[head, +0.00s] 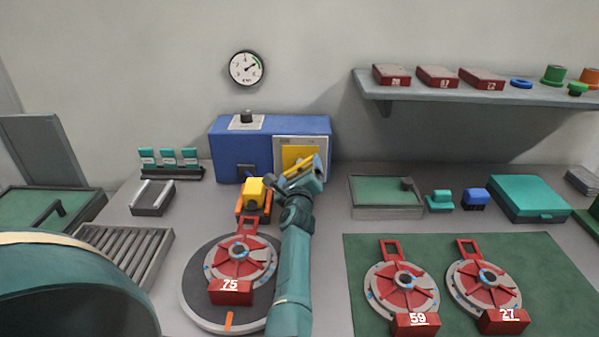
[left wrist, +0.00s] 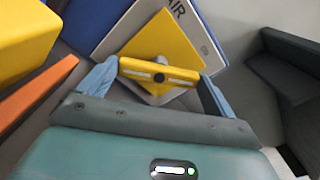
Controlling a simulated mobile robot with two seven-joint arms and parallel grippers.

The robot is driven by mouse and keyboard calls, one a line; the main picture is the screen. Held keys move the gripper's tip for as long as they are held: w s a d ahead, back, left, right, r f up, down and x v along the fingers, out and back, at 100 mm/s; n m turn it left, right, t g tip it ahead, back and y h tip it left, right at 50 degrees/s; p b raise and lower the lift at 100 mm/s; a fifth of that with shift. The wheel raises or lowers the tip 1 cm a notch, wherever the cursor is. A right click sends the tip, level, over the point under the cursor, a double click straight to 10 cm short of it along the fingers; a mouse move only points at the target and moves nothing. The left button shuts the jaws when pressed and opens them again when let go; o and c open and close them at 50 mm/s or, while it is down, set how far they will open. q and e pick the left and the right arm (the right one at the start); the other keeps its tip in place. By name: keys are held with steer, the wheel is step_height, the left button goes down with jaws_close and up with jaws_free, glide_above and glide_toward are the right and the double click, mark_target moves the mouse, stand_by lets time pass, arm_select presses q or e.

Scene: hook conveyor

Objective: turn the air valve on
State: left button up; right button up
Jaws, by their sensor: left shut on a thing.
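The air valve's yellow bar handle (left wrist: 158,72) sits on a stem in front of a yellow square plate, on a pale panel (left wrist: 184,40) with "AIR" lettering partly visible. The panel is on the front of a blue box (head: 228,150). My left gripper (left wrist: 158,85) is shut on the handle, one finger at each end. In the head view, the gripper (head: 300,174) covers part of the yellow plate (head: 291,155), and the handle looks slanted, its right end higher. The handle lies diagonally to the plate's edges. My right gripper is not in view.
A round gauge (head: 246,68) hangs above the box, its needle pointing up and right near a green band. A yellow-and-orange device (head: 254,190) stands close left of my gripper. A red fixture marked 75 (head: 230,291) sits on a round turntable. A shelf (head: 460,92) is at right.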

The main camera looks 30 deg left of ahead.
arm_select(q)
steer(key=n, duration=0.5)
steer(key=shift+r+n, duration=0.1)
steer(key=shift+n, duration=0.2)
steer(key=n, duration=0.4)
steer(key=shift+n+p, duration=0.3)
steer(key=shift+n, duration=0.4)
steer(key=o, duration=0.7)
